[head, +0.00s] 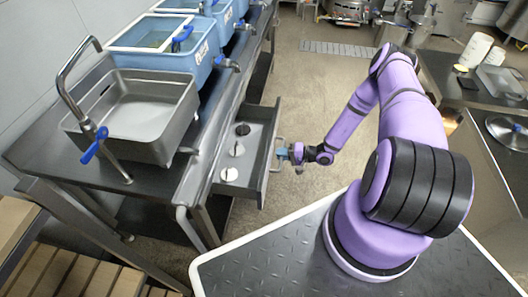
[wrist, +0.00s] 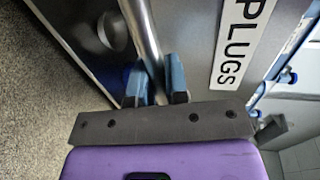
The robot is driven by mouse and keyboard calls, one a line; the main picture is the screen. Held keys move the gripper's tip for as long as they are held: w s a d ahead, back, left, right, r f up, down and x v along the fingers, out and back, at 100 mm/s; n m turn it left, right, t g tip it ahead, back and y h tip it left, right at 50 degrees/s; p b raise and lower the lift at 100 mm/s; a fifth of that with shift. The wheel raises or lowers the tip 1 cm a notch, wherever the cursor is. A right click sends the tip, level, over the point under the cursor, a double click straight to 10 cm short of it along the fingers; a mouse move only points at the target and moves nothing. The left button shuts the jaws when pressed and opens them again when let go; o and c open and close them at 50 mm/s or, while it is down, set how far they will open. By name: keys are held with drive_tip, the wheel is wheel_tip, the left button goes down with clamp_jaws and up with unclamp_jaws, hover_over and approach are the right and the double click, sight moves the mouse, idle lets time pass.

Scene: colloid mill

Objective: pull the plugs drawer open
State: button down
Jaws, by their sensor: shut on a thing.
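The plugs drawer (head: 265,165) stands pulled out from under the left bench in the head view, with several round plugs inside, one of them a pale plug (head: 236,149). Its front carries a metal bar handle (wrist: 143,35) and, in the wrist view, a white label reading PLUGS (wrist: 240,45). My gripper (head: 284,154) is at the drawer front in the head view. In the wrist view my gripper (wrist: 157,82) has its blue fingers on either side of the bar handle, shut on it. The fingers hide part of the handle.
A steel sink (head: 140,105) with a tap and blue lever sits on the bench above the drawer. Blue tubs (head: 160,40) stand behind it. A counter (head: 470,85) with white containers is at the right. The floor (head: 320,90) between is clear.

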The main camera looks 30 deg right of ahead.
drive_tip(key=f+v, duration=0.1)
drive_tip(key=v, duration=0.6)
drive_tip(key=shift+s+d+f, duration=0.25)
drive_tip(key=shift+d+f, duration=0.05)
drive_tip(key=c, duration=1.1)
unclamp_jaws()
drive_tip(key=shift+c, duration=0.2)
drive_tip(key=v, duration=1)
drive_tip(key=shift+s+d, duration=0.2)
drive_tip(key=shift+d, duration=0.15)
drive_tip(key=shift+r, duration=0.1)
